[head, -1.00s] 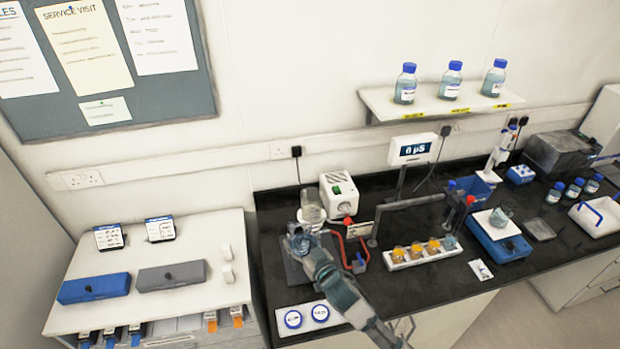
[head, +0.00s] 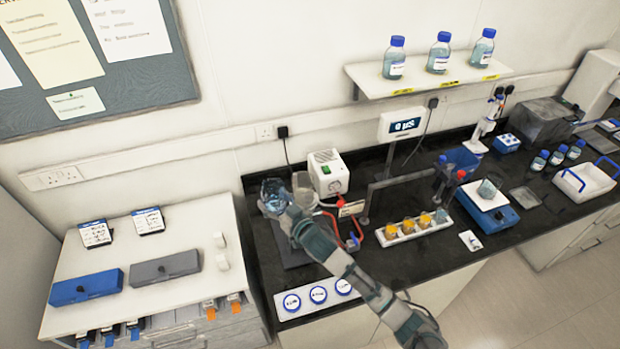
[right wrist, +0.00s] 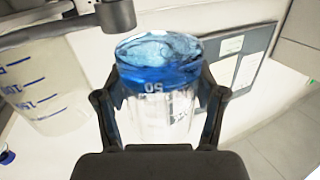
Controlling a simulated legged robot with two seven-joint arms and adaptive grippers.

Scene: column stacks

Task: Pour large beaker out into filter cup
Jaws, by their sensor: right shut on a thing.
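The large beaker (head: 272,190), clear glass with blue liquid, is in my right gripper (head: 287,215). In the right wrist view, the fingers of my right gripper (right wrist: 160,100) are closed on both sides of the beaker (right wrist: 165,110). Its liquid gathers at the picture's upper end and its printed marks look upside down; its exact tilt is unclear. The filter cup (head: 302,184), clear with graduations, stands just right of the beaker in the head view. The cup (right wrist: 45,85) fills the left of the wrist view. No stream of liquid shows. My left gripper is not in view.
A white pump box (head: 327,173) stands right of the cup, with red tubing (head: 328,214) in front. A white rack (head: 415,230) of small cups and a balance (head: 485,207) bearing a small beaker (head: 489,187) stand further right. Drawers (head: 150,250) stand left.

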